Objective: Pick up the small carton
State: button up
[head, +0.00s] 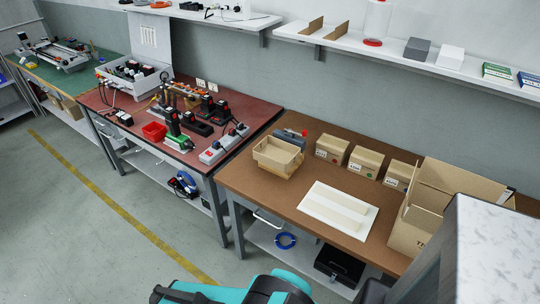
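Small closed cartons stand in a row at the back of the brown bench: a left one (331,150), a middle one (365,162) and a right one (399,176). They are brown with pale labels on the front. The right one stands close to a large open carton (411,231) and may be partly covered by it. A smaller open tan box (277,158) sits at the bench's left. I cannot tell which is meant by the small carton. My gripper is not in view; only a teal and black part of my body shows at the bottom edge.
A white flat tray (310,211) lies on the brown bench (262,190), in front of the cartons. A grey-white block stands at the lower right. A wall shelf (390,57) runs above. The red bench (130,118) to the left holds tools. The floor in front is clear.

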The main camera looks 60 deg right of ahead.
aim_at(282, 151)
jog(key=u, duration=0.25)
jog(key=k, duration=1.55)
jog(key=z, duration=0.35)
jog(key=i, duration=1)
jog(key=z, duration=0.05)
